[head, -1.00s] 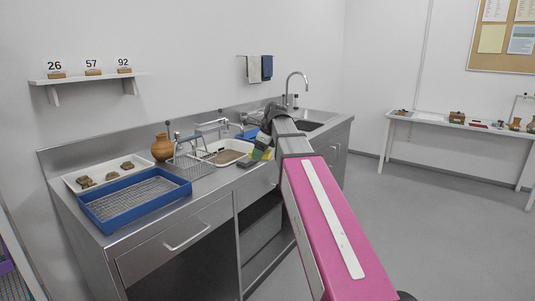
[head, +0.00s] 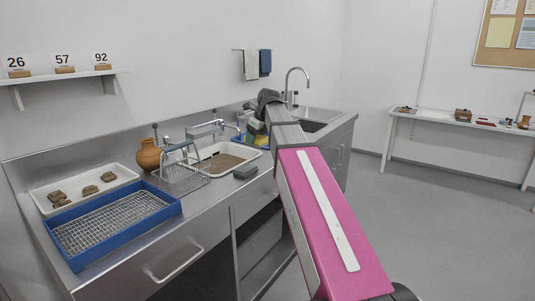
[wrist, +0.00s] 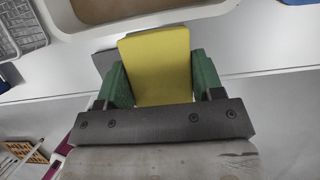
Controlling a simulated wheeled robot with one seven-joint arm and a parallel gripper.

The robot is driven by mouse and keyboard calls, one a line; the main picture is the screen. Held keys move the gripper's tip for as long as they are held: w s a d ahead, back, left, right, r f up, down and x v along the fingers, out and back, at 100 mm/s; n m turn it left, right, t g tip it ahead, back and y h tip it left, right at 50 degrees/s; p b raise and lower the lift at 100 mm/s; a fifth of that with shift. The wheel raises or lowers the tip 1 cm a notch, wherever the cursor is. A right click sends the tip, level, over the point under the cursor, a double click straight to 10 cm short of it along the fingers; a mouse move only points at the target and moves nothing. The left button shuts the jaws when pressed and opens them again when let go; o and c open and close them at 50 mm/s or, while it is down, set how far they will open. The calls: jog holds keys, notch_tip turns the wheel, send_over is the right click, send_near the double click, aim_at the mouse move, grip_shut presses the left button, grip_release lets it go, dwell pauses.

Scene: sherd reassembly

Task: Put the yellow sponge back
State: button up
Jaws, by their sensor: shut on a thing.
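The yellow sponge (wrist: 158,65) is a flat block held upright between the two green fingers of my gripper (wrist: 160,88) in the wrist view. The fingers press on its left and right sides. Its lower end is hidden behind the dark gripper bar. My gripper itself is mostly hidden there by my arm. A grey block (head: 245,172) lies on the counter near the front edge; it also shows partly behind the sponge in the wrist view (wrist: 104,61).
A white tray with brown contents (head: 263,151) lies on the steel counter beside a wire rack (head: 183,178). A clay jug (head: 149,155), a sherd tray (head: 127,172) and a blue mesh tray (head: 72,262) stand to the left. A sink tap (head: 298,72) rises behind my arm.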

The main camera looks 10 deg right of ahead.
send_over(266, 157)
jog(key=s, duration=0.1)
jog(key=f, duration=0.5)
jog(key=shift+s+d, duration=0.2)
jog(key=shift+d, duration=0.05)
jog(key=shift+d+f, duration=0.1)
jog(key=shift+f, duration=1.95)
jog(key=shift+f, duration=0.15)
jog(key=o, duration=0.9)
jog(key=v, duration=1.2)
